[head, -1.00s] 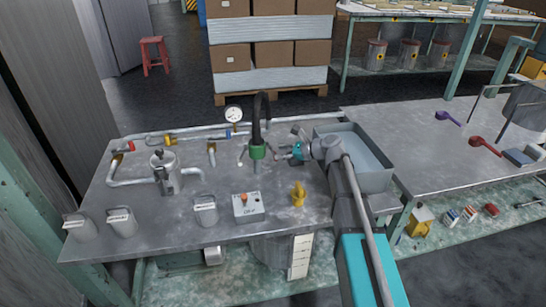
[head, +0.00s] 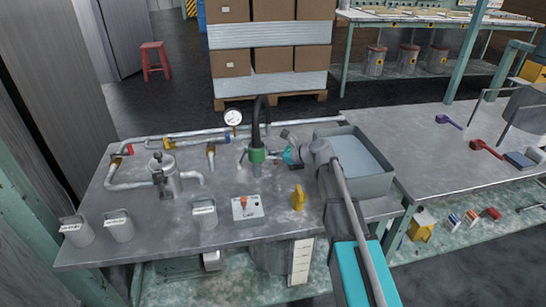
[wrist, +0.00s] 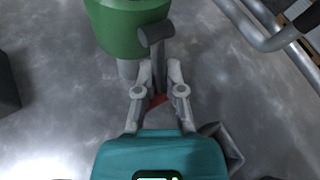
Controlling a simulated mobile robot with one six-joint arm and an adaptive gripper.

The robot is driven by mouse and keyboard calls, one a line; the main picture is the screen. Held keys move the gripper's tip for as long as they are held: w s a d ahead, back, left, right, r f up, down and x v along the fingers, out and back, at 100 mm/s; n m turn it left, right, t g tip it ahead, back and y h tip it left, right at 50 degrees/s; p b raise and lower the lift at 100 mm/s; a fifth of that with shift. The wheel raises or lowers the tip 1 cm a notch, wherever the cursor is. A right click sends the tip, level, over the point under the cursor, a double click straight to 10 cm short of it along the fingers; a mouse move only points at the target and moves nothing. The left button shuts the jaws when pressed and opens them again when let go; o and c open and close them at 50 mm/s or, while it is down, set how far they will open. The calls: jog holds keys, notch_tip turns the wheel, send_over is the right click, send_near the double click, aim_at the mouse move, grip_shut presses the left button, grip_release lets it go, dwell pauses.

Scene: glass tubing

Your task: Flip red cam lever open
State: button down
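The green coupling body (head: 257,156) stands under the black hose on the grey bench; it also fills the top of the wrist view (wrist: 128,25). A grey lever arm (wrist: 160,65) hangs from a pin beside it, with a small red part (wrist: 155,102) at its near end, mostly hidden by my gripper. My gripper (wrist: 160,68) has one finger on each side of the lever arm. The gaps are narrow, and I cannot tell whether the fingers touch it. In the head view my gripper (head: 281,157) is just right of the coupling.
A grey tray (head: 362,182) stands right of the coupling. A pressure gauge (head: 233,117) and pipes are behind and left. A switch box (head: 246,207), a yellow part (head: 298,197) and a grey can (head: 204,213) stand in front. Open bench lies between them.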

jog(key=shift+d+r+p, duration=0.1)
jog(key=shift+r+p, duration=0.1)
jog(key=shift+p, duration=0.35)
jog(key=shift+w+d+r+n+h+p, duration=0.1)
jog(key=shift+r+n+h+p, duration=0.1)
jog(key=shift+h+p, duration=0.3)
jog(key=shift+d+r+n+h+p, duration=0.1)
jog(key=shift+n+h+p, duration=0.15)
jog(key=shift+p, duration=0.35)
jog(key=h+p, duration=0.1)
jog(key=p, duration=0.1)
jog(key=d+r+n+h+p, duration=0.1)
jog(key=h+p, duration=0.1)
jog(key=shift+w+n+h+p, duration=0.1)
jog(key=shift+n+h+p, duration=0.15)
jog(key=shift+p, duration=0.15)
jog(key=shift+w+d+r+n+t+h+p, duration=0.1)
jog(key=shift+r+n+t+h+p, duration=0.2)
jog(key=shift+h+p, duration=0.5)
jog(key=shift+s+d+r+n+t+h+p, duration=0.1)
jog(key=shift+r+n+t+h+p, duration=0.2)
jog(key=shift+h+p, duration=0.5)
jog(key=shift+w+d+r+n+t+h+p, duration=0.1)
jog(key=shift+r+n+t+h+p, duration=0.25)
jog(key=shift+h, duration=0.75)
jog(key=shift+f, duration=0.15)
jog(key=c, duration=0.7)
grip_release()
jog(key=shift+f, duration=0.2)
